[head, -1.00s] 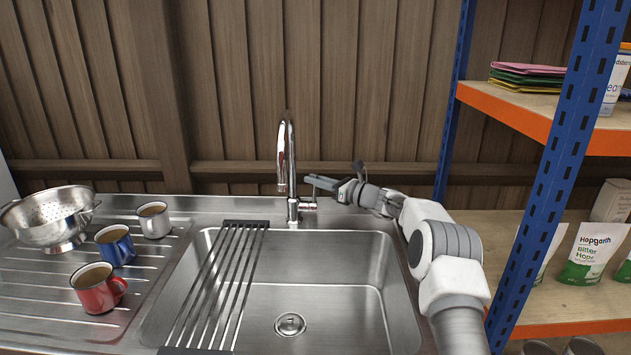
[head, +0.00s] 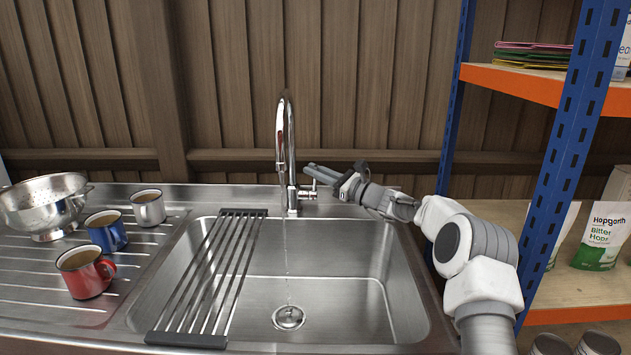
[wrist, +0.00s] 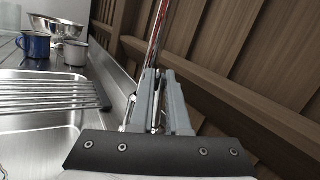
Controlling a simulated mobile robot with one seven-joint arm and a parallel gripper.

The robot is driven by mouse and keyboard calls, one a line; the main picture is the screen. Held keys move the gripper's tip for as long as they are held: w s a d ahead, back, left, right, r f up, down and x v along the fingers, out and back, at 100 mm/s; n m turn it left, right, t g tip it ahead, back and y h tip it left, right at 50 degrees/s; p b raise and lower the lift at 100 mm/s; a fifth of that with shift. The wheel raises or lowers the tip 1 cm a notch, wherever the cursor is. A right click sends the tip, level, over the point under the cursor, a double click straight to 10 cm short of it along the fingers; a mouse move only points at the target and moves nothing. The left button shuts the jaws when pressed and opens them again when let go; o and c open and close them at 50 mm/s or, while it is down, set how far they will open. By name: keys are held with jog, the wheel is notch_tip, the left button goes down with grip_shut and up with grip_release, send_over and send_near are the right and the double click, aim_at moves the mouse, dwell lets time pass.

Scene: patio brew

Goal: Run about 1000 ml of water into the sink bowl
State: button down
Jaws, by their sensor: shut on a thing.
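The steel sink bowl (head: 350,290) sits in the counter, with a round drain (head: 289,317) in its floor. A tall curved chrome tap (head: 284,140) stands behind it; its column also shows in the wrist view (wrist: 160,35). A thin stream of water (head: 286,260) falls from the spout towards the drain. No pooled depth of water can be made out. My gripper (head: 312,172) is at the right side of the tap, shut on its lever. In the wrist view my gripper (wrist: 160,85) has its fingers against the tap, and they largely hide the lever.
A slatted drying rack (head: 215,275) lies across the left part of the bowl. Red (head: 85,272), blue (head: 105,231) and white (head: 148,207) mugs and a colander (head: 45,205) stand on the left drainer. Blue shelf posts (head: 555,160) rise to the right; a wooden wall is behind.

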jog(key=n+b, duration=0.1)
jog(key=s+n+y+b, duration=0.1)
jog(key=b, duration=0.1)
jog(key=shift+s+f, duration=0.25)
jog(key=shift+f, duration=0.1)
jog(key=c, duration=0.9)
grip_release()
jog(key=shift+d, duration=0.1)
jog(key=p+v, duration=0.2)
jog(key=v, duration=1)
jog(key=shift+f, duration=0.2)
